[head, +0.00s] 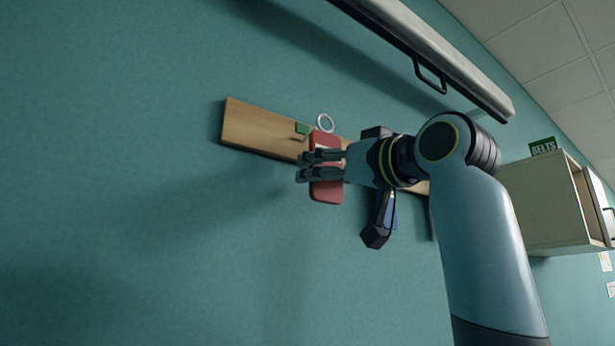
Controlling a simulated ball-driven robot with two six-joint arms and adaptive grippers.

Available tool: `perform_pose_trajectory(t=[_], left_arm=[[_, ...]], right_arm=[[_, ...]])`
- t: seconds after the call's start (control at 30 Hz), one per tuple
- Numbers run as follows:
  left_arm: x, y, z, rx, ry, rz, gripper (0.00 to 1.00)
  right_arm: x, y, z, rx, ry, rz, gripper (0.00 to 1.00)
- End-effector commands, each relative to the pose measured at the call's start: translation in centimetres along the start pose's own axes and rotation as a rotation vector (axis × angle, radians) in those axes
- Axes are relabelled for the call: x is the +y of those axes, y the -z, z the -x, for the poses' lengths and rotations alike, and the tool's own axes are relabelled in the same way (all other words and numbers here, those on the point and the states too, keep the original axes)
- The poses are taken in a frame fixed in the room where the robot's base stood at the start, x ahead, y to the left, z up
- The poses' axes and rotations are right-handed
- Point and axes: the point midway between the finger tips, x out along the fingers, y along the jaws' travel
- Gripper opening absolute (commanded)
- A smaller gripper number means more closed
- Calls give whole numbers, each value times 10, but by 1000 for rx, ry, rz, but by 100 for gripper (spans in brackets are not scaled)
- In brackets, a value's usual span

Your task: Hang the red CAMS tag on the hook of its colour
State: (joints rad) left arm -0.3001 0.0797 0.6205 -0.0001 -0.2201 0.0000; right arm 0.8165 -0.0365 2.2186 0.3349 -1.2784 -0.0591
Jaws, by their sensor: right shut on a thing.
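The red CAMS tag (326,192), with a pale ring (324,122) at its top, is in the head view in front of the wooden hook board (262,128) on the wall. My right gripper (306,166) is shut on the red tag, its fingers across the tag's middle. The tag's lettering is not readable. A green hook mark (302,128) shows on the board just left of the ring. I cannot tell whether the ring touches a hook. The board's middle and right part is hidden behind the tag and my right arm. My left gripper is not in view.
A blue thing (391,214) shows below the board, partly behind my right gripper's body. A long white wall fixture (430,50) with a dark handle juts out above. A cabinet with a green BELTS sign (543,146) is at the right. The wall left of the board is bare.

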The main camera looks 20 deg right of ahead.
Motion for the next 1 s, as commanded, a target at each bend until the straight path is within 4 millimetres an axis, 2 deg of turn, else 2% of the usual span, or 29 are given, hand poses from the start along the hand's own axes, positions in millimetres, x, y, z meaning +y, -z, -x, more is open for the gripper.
perform_pose_trajectory(t=[0.5, 1.0], left_arm=[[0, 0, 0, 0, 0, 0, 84], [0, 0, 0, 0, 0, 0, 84]], right_arm=[[0, 5, 22, -1, 0, 1, 38], [0, 5, 24, -1, 0, 0, 38]])
